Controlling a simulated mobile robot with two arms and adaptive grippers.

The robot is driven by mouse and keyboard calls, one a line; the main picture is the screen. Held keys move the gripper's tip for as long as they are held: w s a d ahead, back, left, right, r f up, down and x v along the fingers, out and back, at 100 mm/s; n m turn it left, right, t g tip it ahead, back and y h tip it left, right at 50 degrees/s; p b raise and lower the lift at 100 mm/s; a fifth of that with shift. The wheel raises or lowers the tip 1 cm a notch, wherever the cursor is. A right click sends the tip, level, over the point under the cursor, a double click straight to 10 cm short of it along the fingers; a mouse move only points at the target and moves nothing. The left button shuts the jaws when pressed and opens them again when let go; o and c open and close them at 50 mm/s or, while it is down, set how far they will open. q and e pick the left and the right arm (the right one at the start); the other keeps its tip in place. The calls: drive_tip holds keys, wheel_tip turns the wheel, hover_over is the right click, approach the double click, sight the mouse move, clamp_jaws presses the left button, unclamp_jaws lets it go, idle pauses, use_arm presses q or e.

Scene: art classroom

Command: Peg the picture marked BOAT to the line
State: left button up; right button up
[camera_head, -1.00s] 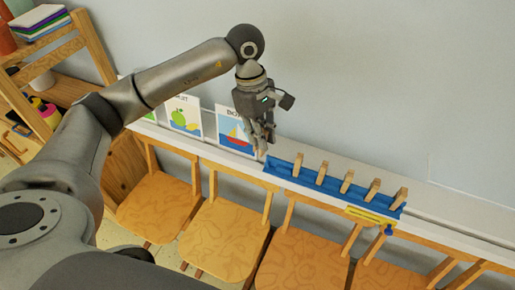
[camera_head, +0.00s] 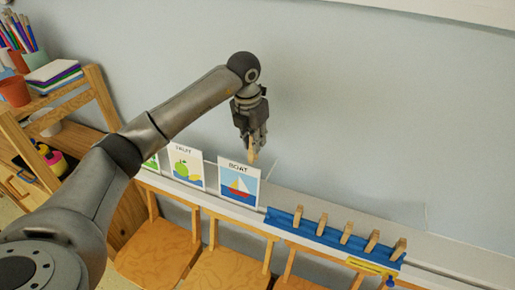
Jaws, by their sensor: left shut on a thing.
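Several more wooden pegs (camera_head: 347,232) stand in a row on a blue rack (camera_head: 281,220) to the right. The line is not visible. My right gripper is not in view.
A picture with green fruit (camera_head: 186,168) stands left of BOAT, with another partly hidden by my arm. Wooden chairs (camera_head: 215,270) line the front of the ledge (camera_head: 450,261). A wooden shelf (camera_head: 97,90) with pots and books is at left. The wall above is bare.

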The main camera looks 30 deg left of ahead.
use_arm(q)
drive_tip(key=shift+w+a+r+n, duration=0.25)
drive_tip(key=shift+w+a+n, duration=0.25)
drive_tip(key=shift+n, duration=0.6)
drive_tip(key=shift+f, duration=0.15)
drive_tip(key=shift+f+b, duration=3)
drive_tip(key=shift+f, duration=1.65)
drive_tip(key=o, duration=0.9)
drive_tip(key=shift+s, duration=0.1)
